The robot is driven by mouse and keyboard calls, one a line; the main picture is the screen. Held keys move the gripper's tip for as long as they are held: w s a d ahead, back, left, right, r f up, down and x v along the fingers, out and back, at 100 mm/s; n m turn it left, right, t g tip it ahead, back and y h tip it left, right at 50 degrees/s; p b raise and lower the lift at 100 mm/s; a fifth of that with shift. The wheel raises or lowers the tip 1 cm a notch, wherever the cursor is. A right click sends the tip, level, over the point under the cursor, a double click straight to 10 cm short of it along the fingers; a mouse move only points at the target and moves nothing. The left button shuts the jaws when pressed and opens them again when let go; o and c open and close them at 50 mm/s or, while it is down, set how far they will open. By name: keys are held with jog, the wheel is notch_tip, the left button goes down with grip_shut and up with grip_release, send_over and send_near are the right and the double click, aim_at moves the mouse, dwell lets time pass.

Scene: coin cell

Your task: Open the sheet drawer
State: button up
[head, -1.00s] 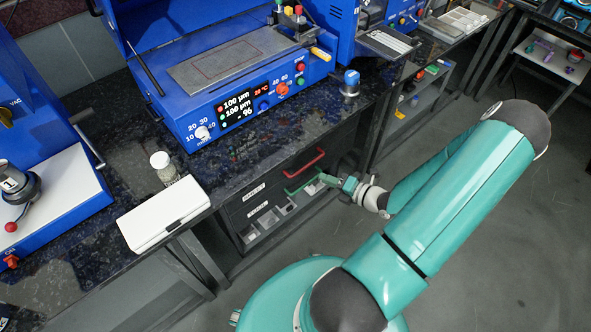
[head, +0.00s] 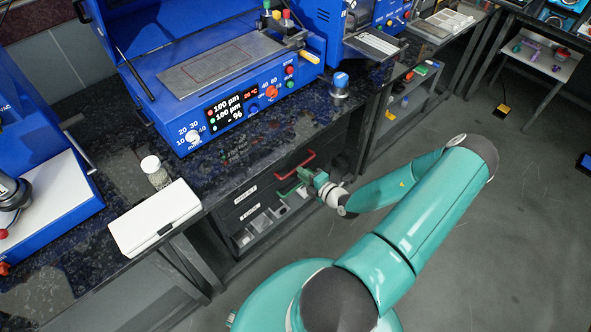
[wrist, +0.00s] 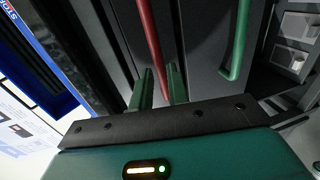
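The sheet drawer (head: 266,181) is the upper drawer under the dark bench, with a white label and a red handle (head: 296,164). It looks shut in the head view. In the wrist view the red handle (wrist: 148,30) runs down between the two green fingertips of my gripper (wrist: 161,86). The fingers stand apart on either side of the bar, with narrow gaps showing. In the head view my gripper (head: 308,180) is at the drawer fronts, just below the red handle's right end.
A lower drawer with a green handle (wrist: 239,40) lies right beside the red one. An open tray with small grey blocks (head: 262,221) is below. A white case (head: 155,219) and a small jar (head: 155,172) stand on the bench.

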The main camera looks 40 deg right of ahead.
jog(key=shift+x, duration=2.05)
grip_shut()
jog(key=shift+s, duration=0.1)
jog(key=f+v, duration=0.3)
jog(key=v, duration=1.2)
jog(key=s+a+f+v, duration=0.1)
jog(key=f+v, duration=0.2)
jog(key=v, duration=1.2)
jog(key=shift+s+d, duration=0.3)
jog(key=shift+s, duration=0.3)
jog(key=shift+f, duration=0.1)
grip_release()
